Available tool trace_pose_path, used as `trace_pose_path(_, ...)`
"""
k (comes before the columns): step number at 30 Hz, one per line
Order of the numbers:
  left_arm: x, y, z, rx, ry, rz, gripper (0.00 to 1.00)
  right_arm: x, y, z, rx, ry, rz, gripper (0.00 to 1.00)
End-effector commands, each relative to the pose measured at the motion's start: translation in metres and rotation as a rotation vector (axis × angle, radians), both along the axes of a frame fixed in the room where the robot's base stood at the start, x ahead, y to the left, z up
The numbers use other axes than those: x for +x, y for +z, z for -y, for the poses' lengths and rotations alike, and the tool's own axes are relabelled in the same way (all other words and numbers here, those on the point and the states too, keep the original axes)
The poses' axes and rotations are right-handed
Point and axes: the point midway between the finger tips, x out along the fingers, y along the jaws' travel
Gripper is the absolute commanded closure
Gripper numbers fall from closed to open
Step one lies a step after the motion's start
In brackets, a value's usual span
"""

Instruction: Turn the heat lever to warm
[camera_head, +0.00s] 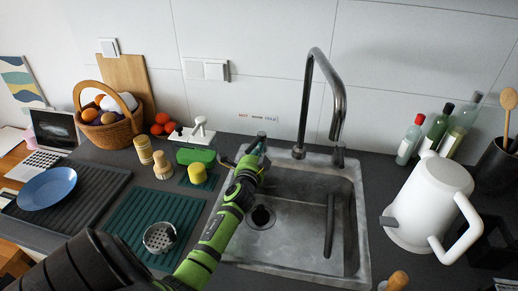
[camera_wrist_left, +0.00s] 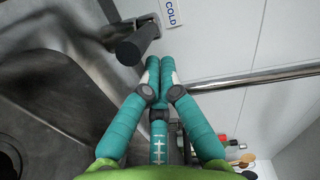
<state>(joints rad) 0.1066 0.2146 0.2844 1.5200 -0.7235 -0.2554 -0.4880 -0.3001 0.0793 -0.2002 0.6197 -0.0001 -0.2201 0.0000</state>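The heat lever (camera_wrist_left: 138,42) is a dark cylinder sticking out from its mount on the wall, beside the COLD label (camera_wrist_left: 174,12) in the left wrist view. In the head view the wall labels HOT, WARM and COLD (camera_head: 258,117) sit above the back edge of the sink, and the lever is mostly hidden behind my gripper. My left gripper (camera_wrist_left: 160,64) has its teal fingers drawn together with nothing between them. Its tips are just right of the lever in the wrist view; I cannot tell whether they touch it. It also shows in the head view (camera_head: 257,148). My right gripper is not in view.
The tall curved faucet (camera_head: 338,100) stands close right of the gripper, over the sink (camera_head: 300,265). A green sponge holder (camera_head: 195,156) and soap dispenser are to the left. A white kettle (camera_head: 430,200) and bottles (camera_head: 436,128) stand on the right.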

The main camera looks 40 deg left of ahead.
Motion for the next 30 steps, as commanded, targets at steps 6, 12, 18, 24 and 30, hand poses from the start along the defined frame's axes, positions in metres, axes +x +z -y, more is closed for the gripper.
trace_pose_path(6,0.0,0.0,0.0,0.0,0.0,0.0,1.0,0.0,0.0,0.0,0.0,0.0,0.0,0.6)
trace_pose_path(12,-0.006,0.0,-0.009,0.003,0.001,-0.002,1.0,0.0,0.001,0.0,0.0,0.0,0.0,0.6)
trace_pose_path(18,-0.015,0.0,-0.031,0.003,0.001,-0.001,1.0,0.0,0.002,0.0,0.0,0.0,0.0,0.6)
trace_pose_path(24,-0.015,0.0,-0.03,0.0,0.0,0.0,1.0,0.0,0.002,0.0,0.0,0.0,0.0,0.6)
trace_pose_path(30,-0.013,0.001,-0.03,0.001,-0.001,0.001,1.0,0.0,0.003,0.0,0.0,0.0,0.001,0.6)
